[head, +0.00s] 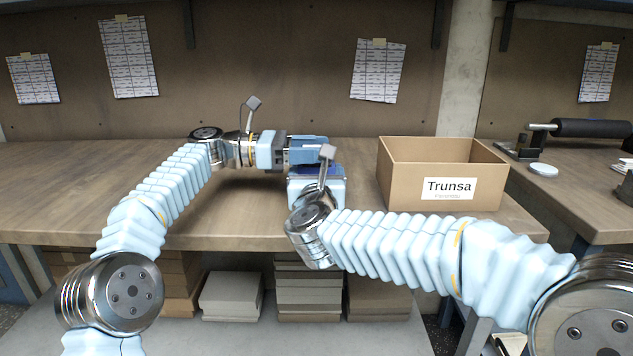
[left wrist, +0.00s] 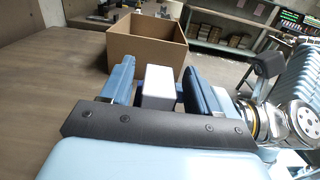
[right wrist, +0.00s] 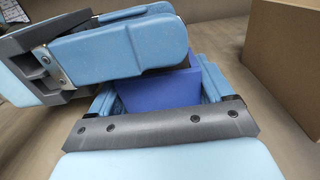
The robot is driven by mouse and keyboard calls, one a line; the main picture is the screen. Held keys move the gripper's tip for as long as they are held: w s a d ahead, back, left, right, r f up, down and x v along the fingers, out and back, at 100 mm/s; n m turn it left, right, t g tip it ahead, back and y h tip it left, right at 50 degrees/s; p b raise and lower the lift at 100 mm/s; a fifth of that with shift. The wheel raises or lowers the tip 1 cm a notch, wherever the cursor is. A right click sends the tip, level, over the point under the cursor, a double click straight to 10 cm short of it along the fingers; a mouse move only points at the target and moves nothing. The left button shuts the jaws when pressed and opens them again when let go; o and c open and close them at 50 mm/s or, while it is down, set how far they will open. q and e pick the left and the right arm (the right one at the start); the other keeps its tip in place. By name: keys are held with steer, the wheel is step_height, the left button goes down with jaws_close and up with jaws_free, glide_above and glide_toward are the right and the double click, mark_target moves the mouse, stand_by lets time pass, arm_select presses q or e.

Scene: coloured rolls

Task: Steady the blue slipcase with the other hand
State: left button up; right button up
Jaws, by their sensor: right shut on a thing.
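The blue slipcase (right wrist: 160,90) shows in the right wrist view as a deep blue block between my right gripper's fingers; its far part is hidden behind a left finger. In the head view a sliver of it (head: 318,170) shows at my right gripper (head: 318,178), which is shut on it over the table. My left gripper (head: 305,148) is just beyond, coming from the left. In the left wrist view its blue fingers (left wrist: 160,82) are wide apart, on either side of a pale-topped, dark-faced block (left wrist: 159,75); I cannot tell what this block is or that they touch it.
An open cardboard box (head: 403,178) labelled Trunsa stands right of the grippers. The wooden table (head: 70,195) is clear at the left. A black roller (head: 590,128) and a small pale dish (head: 543,170) are on the right-hand bench. Flat cartons lie stacked below.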

arm_select(q)
steer(key=shift+o, duration=0.2)
steer(key=shift+a+f, duration=0.1)
steer(key=a, duration=1.1)
steer(key=shift+a, duration=0.4)
steer(key=shift+c, duration=0.3)
steer(key=shift+d+f, duration=0.2)
steer(key=shift+f, duration=0.15)
steer(key=shift+d, duration=0.2)
steer(key=d, duration=1.1)
steer(key=shift+d, duration=0.35)
steer(key=shift+c, duration=0.2)
jaws_close()
steer(key=shift+s, duration=0.1)
